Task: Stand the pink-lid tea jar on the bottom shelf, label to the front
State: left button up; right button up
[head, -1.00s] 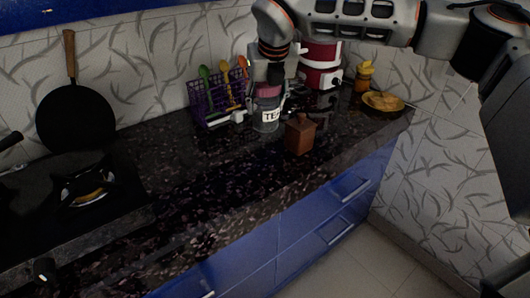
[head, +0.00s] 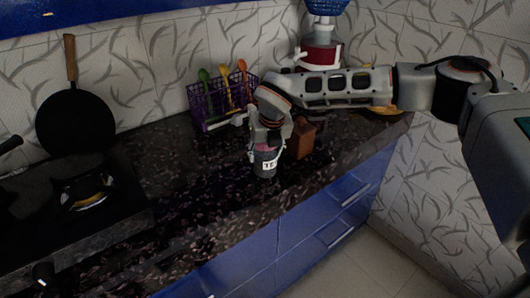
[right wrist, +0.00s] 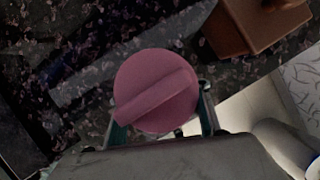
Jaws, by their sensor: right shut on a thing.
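The tea jar (head: 265,168) is grey with a white label reading "TE" on the side facing the head camera; the rest of the label is covered. Its round pink lid (right wrist: 157,90) with a raised bar fills the middle of the right wrist view. My right gripper (head: 267,148) comes down from above and is shut on the jar, fingers on either side. The jar looks upright; I cannot tell whether its base touches the counter. No shelf shows clearly. My left gripper is not in view.
A brown wooden box (head: 301,140) stands close to the jar's right. Behind are a purple utensil rack (head: 208,106) and a red-and-white appliance (head: 320,55). A stove (head: 85,200) is at left. The dark counter (head: 190,210) is clear in front, above blue drawers (head: 310,235).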

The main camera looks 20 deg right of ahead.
jog(key=shift+f, duration=0.1)
jog(key=o, duration=1.3)
jog(key=shift+r, duration=0.35)
jog(key=v, duration=1.1)
jog(key=shift+s+r, duration=0.25)
jog(key=shift+s, duration=0.05)
